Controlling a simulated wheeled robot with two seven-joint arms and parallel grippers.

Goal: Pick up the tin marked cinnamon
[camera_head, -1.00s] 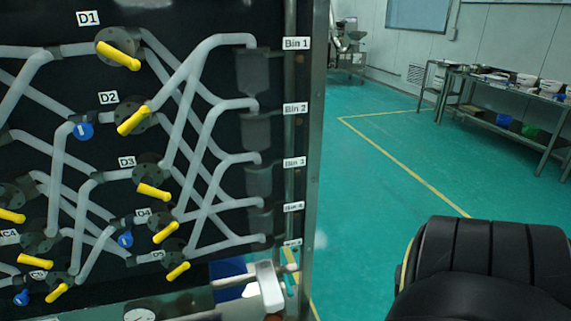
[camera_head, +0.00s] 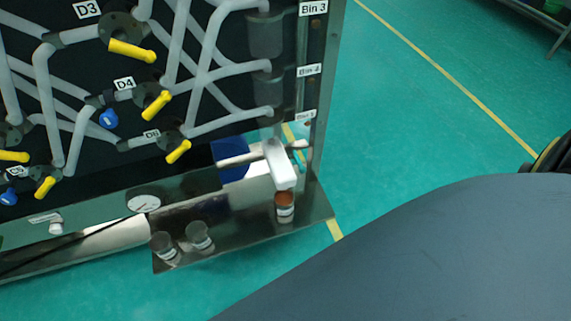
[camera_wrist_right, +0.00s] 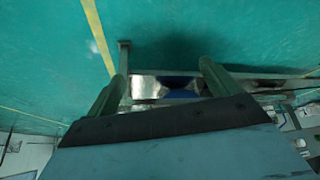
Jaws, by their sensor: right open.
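Three small jars or tins stand on the steel shelf (camera_head: 235,240) at the foot of the panel in the head view. One tin with reddish-brown colour and a pale label (camera_head: 285,207) stands near the shelf's right end, below a white block. Two greyish tins, one at the left (camera_head: 165,248) and one beside it (camera_head: 199,238), stand further left. Their labels are too small to read, so I cannot tell which is cinnamon. My right gripper (camera_wrist_right: 160,82) is open and empty in the right wrist view, its fingers spread apart over the floor and a steel frame. My left gripper is not in view.
The black pipe panel (camera_head: 90,70) with yellow valve handles rises behind the shelf. A white block (camera_head: 280,165) juts out above the reddish-brown tin. A round gauge (camera_head: 144,200) sits left. My own arm covers the lower right. Green floor (camera_head: 410,110) is clear at right.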

